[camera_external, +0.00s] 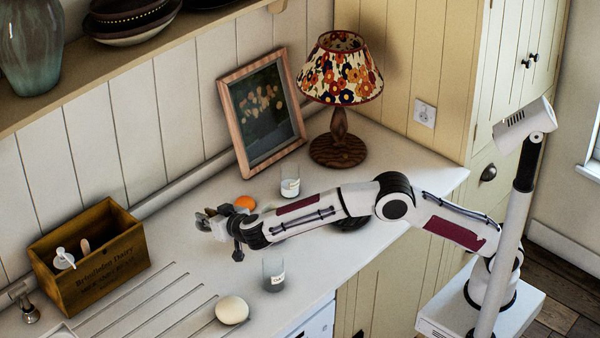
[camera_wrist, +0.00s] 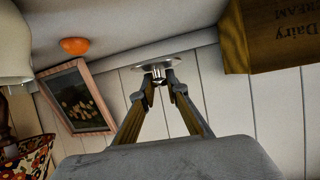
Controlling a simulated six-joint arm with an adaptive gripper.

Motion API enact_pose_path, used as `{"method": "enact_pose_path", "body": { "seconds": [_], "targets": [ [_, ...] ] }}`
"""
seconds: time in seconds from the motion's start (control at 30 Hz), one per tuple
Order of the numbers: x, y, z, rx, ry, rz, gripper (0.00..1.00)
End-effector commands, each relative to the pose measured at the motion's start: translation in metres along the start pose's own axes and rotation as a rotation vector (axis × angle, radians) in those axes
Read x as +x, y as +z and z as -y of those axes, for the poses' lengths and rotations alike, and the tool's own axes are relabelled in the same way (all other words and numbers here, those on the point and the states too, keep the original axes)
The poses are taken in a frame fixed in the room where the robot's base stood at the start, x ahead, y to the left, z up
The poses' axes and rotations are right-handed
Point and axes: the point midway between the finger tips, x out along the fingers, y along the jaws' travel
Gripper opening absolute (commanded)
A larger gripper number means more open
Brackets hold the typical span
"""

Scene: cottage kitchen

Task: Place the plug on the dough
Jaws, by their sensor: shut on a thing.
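The plug (camera_wrist: 160,65), a shiny metal disc with a short stem, is between the fingertips of my gripper (camera_wrist: 158,78) in the wrist view. My gripper is shut on its stem. In the external view my gripper (camera_external: 212,226) is above the counter, left of centre, and the plug is hard to make out there. The dough (camera_external: 232,310), a pale rounded lump, lies near the counter's front edge, below my gripper in the picture and apart from it. I cannot make out the dough in the wrist view.
An orange (camera_external: 244,203) lies behind my gripper. A wooden crate (camera_external: 92,262) is at left. A picture frame (camera_external: 262,115) and lamp (camera_external: 338,140) stand behind.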

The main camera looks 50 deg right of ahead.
Motion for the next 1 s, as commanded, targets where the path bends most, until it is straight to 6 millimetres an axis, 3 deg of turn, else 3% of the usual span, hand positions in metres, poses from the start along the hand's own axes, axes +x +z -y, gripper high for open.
{"method": "enact_pose_path", "body": {
  "seconds": [0.4,0.7,0.8,1.0],
  "targets": [
    [-0.116,0.008,0.075,-0.06,-0.155,-0.011,0.0],
    [-0.209,0.031,0.105,-0.119,-0.258,-0.006,0.0],
    [-0.23,0.041,0.105,-0.137,-0.278,-0.001,0.0],
    [-0.233,0.055,0.094,-0.152,-0.267,0.01,0.0]
  ]
}}
